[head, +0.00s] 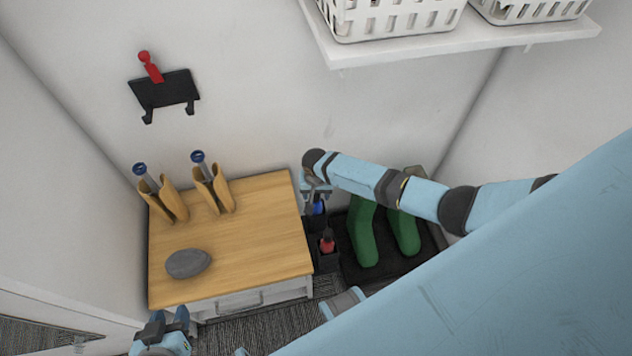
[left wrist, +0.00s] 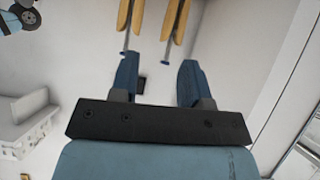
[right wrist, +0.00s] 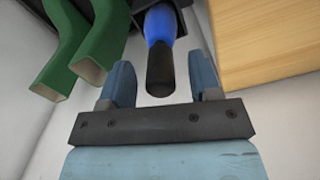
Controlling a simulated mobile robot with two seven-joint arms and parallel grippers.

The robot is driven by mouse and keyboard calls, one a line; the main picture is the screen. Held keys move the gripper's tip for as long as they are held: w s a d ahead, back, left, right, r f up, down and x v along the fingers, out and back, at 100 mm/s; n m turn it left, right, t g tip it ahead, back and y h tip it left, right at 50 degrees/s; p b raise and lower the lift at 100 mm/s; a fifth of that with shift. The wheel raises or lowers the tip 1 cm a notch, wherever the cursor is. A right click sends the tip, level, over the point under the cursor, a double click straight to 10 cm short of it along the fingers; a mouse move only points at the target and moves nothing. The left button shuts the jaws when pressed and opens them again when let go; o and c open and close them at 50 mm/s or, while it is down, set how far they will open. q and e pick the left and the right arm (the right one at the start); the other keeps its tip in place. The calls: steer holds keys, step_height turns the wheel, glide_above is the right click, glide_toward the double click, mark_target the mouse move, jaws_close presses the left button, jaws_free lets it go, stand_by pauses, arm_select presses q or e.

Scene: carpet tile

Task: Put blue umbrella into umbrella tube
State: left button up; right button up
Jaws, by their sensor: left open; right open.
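The blue umbrella (head: 318,207) stands upright in a black umbrella tube (head: 317,224) beside the wooden-topped cabinet. In the right wrist view, the umbrella (right wrist: 160,25) shows its blue body and black handle, its lower part hidden in the dark tube (right wrist: 177,14). My right gripper (head: 316,191) is open just above it. In the right wrist view, the handle appears between the open fingers (right wrist: 160,72); I see no grip on it. My left gripper (head: 165,322) is open and empty in front of the cabinet; its fingers (left wrist: 157,75) show apart in the left wrist view.
A red umbrella (head: 327,244) stands in the nearer black tube. Green boots (head: 363,232) stand on a dark tray to the right. The cabinet (head: 255,230) holds a grey stone-like object (head: 188,263) and two tan holders (head: 168,202). A shelf with white baskets (head: 390,18) hangs above.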

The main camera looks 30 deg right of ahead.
arm_select(q)
steer(key=p, duration=0.1)
steer(key=r+p, duration=0.1)
steer(key=p, duration=0.1)
steer(key=shift+s+a+r, duration=0.1)
steer(key=shift+a+r, duration=0.1)
steer(key=shift+r, duration=0.1)
arm_select(e)
step_height(320, 180, up, 14)
steer(key=shift+f, duration=0.15)
